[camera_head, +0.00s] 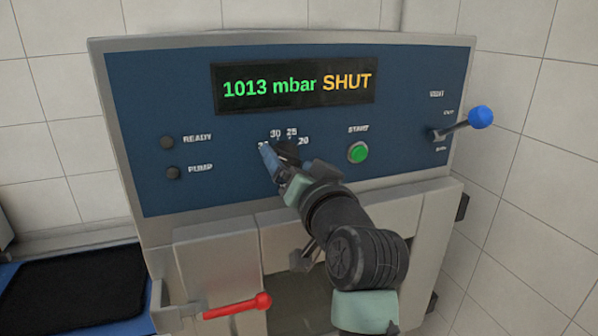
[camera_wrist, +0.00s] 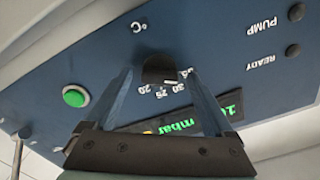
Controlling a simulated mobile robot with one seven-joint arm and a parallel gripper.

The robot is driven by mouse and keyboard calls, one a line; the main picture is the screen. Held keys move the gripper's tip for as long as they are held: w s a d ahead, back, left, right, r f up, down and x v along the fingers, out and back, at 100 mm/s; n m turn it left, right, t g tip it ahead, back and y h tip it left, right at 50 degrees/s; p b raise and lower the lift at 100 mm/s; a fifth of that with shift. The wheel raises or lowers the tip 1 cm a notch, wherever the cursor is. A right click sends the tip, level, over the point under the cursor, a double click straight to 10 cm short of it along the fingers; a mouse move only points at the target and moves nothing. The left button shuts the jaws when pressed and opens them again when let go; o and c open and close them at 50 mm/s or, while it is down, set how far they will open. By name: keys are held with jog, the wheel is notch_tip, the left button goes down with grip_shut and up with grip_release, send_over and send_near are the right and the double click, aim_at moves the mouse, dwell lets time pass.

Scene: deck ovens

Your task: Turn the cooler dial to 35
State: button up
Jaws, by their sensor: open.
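The cooler dial is a dark round knob on the blue panel. In the wrist view the knob (camera_wrist: 158,68) sits between the two fingers of my gripper (camera_wrist: 159,73). The fingers are apart, one on each side; I cannot tell whether either touches it. A short white mark on the knob points roughly toward 30.
A green START button (camera_head: 357,153) is right of the dial. A blue-knobbed lever (camera_head: 480,117) sticks out at the panel's right. The display (camera_head: 296,86) reads 1013 mbar SHUT. A red handle (camera_head: 238,306) is below, beside a dark mat (camera_head: 75,290) at left.

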jog(key=b+v, duration=0.3)
jog(key=v, duration=0.9)
jog(key=shift+s, duration=0.4)
jog(key=shift+d, duration=0.15)
